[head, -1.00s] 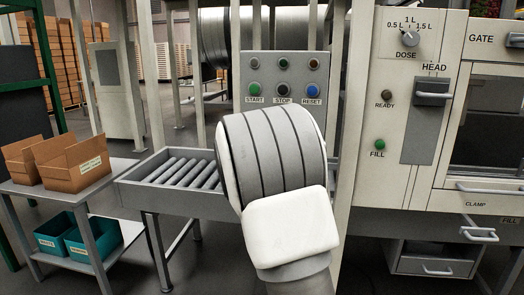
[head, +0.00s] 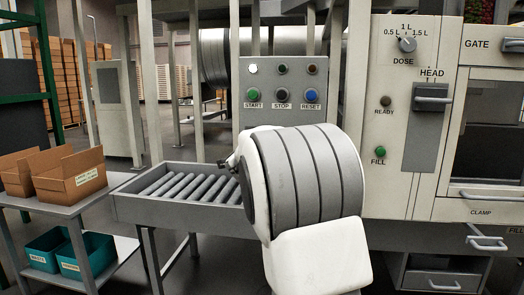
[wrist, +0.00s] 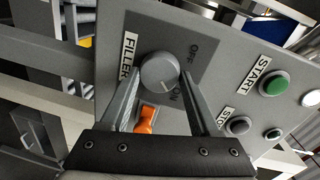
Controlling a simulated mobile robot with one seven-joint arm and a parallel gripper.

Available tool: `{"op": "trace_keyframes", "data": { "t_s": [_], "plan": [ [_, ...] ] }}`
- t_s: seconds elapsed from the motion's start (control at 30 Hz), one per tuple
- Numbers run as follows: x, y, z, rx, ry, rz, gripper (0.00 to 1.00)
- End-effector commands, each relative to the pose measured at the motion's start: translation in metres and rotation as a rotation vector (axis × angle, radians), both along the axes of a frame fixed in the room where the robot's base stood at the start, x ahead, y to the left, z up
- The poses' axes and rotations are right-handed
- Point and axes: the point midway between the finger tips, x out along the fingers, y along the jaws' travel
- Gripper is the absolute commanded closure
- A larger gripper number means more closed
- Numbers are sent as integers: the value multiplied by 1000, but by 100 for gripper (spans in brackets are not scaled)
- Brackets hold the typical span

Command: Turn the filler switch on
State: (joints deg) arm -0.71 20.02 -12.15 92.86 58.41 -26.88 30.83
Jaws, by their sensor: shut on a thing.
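The filler switch (wrist: 160,71) is a round grey knob on a grey panel, beside the FILLER label, with OFF and ON printed to its right. Its pale pointer line appears to face the ON side. My gripper (wrist: 160,74) is shut on the knob in the wrist view, one finger on each side. In the head view my arm hides the switch, and only a small dark part of the gripper shows at the arm's left edge.
An orange part (wrist: 147,118) sits between my fingers below the knob. The START button (wrist: 273,84) and STOP button (wrist: 238,125) are close on the right. A roller conveyor (head: 125,208) and cardboard boxes (head: 70,180) stand left.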

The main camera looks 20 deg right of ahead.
Motion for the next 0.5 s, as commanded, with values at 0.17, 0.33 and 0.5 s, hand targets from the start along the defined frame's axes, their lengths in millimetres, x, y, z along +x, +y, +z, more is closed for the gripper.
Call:
{"op": "trace_keyframes", "data": {
  "t_s": [0.17,0.33,0.5],
  "plan": [
    [0,0,-1,7,-2,0,93],
    [0,0,-1,7,-2,0,93],
    [0,0,-1,6,-2,0,12]
  ]
}}
